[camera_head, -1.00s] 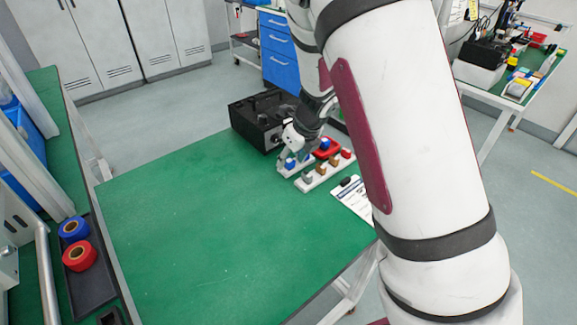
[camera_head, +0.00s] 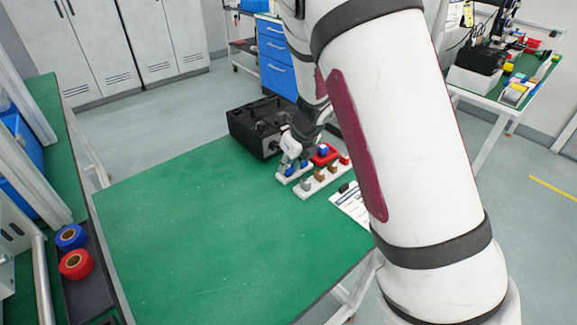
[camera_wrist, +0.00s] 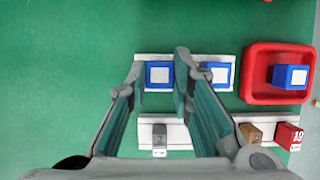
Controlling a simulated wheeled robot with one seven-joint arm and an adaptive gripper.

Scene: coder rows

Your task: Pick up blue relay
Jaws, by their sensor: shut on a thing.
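My gripper (camera_wrist: 159,70) is shut on a blue relay (camera_wrist: 160,74) with a pale square top, at the left end of the far white strip (camera_wrist: 193,57). The relay still appears to be at the strip. A second blue relay (camera_wrist: 219,75) sits on the same strip, just right of the right finger and partly hidden by it. A third blue relay (camera_wrist: 290,76) lies in a red tray (camera_wrist: 249,82) to the right. In the head view my gripper (camera_head: 286,167) is low over the strip, and its fingers partly hide the relays.
A near white strip (camera_wrist: 207,137) carries a grey block (camera_wrist: 160,140), a brown block (camera_wrist: 250,132) and a red block (camera_wrist: 288,136). A black box (camera_head: 255,125) stands behind my gripper. A clipboard (camera_head: 349,203) lies at the right edge. The green table (camera_head: 200,240) is clear at left.

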